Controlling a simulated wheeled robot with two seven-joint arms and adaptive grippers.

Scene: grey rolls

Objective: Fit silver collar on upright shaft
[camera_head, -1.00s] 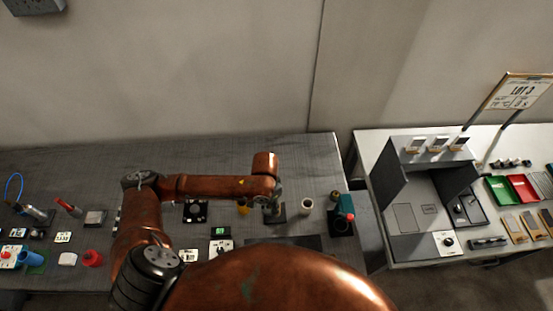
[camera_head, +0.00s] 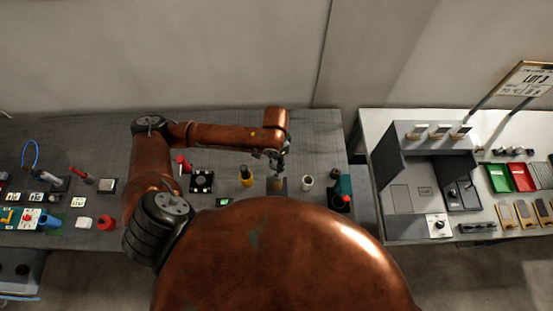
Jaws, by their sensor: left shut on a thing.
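My left gripper (camera_head: 279,165) comes in from the left above the grey table (camera_head: 110,145), pointing down. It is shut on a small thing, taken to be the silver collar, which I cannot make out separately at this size. Just below the fingers stands a short tan-brown upright piece (camera_head: 277,186) on a dark base, seemingly the shaft's stand. The shaft itself is mostly hidden by the gripper. I cannot tell whether the collar is around the shaft or above it. My right gripper is not in view.
A green and red device (camera_head: 344,190) is near the table's right edge. A black fixture (camera_head: 202,182) lies further left.

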